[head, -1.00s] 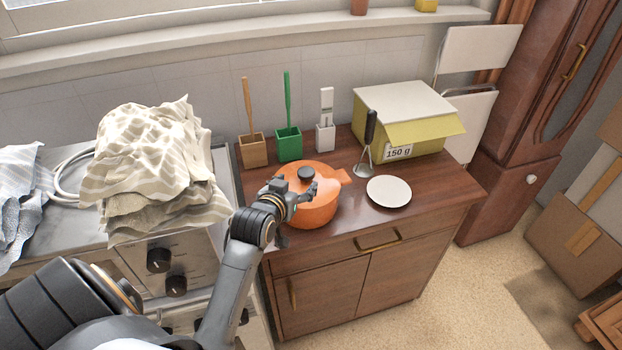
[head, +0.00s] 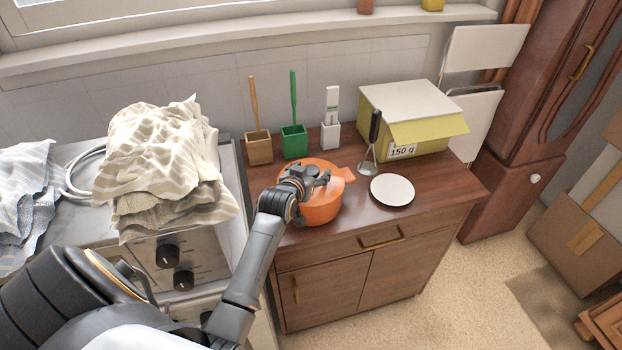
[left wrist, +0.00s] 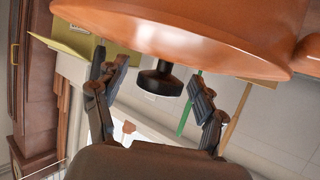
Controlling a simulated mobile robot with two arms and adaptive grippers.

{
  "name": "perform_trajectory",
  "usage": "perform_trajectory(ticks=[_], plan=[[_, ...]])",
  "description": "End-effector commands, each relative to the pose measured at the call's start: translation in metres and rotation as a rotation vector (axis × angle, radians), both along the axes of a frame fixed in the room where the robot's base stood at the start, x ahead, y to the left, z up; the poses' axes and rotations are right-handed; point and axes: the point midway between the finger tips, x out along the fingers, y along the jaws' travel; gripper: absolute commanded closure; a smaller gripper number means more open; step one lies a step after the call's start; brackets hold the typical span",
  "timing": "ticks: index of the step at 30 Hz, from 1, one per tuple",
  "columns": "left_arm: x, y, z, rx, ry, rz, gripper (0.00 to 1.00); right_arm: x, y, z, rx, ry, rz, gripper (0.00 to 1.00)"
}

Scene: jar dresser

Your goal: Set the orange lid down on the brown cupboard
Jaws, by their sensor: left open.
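The orange lid (head: 325,167) sits on the orange pot (head: 322,210), which stands on the brown cupboard (head: 420,225). My left gripper (head: 318,178) is over the lid in the head view and hides its knob. In the left wrist view the lid (left wrist: 200,30) shows at the top, with its black knob (left wrist: 160,82) in the gap between the fingers of my left gripper (left wrist: 156,75). The fingers are open, one on each side of the knob, with visible space between them and it. My right gripper is not in view.
A white plate (head: 392,190) and a whisk-like tool (head: 368,165) are right of the pot. A yellow box (head: 420,125) stands behind them. Brush holders (head: 293,142) line the back. The cupboard top's front right is bare.

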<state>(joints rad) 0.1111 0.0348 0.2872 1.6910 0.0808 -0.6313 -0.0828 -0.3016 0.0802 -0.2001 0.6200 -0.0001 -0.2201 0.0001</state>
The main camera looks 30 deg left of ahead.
Motion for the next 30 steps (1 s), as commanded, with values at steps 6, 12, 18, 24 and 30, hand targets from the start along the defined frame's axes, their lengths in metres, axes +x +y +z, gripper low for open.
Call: perform_trajectory(ticks=[6, 12, 18, 24, 30], plan=[[0.0, 0.0, 0.0, 0.0, 0.0, 0.0, 0.54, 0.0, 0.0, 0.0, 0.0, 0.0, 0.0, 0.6], [0.0, 0.0, 0.0, 0.0, 0.0, 0.0, 0.94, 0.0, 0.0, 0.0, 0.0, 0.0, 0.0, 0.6], [0.0, 0.0, 0.001, 0.0, -0.001, 0.0, 1.0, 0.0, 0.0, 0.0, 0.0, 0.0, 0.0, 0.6], [0.0, 0.0, 0.008, 0.002, -0.004, 0.0, 1.0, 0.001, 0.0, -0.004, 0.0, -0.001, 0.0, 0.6], [-0.004, -0.003, 0.038, 0.002, -0.007, 0.0, 1.0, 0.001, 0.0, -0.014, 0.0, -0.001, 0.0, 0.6]])
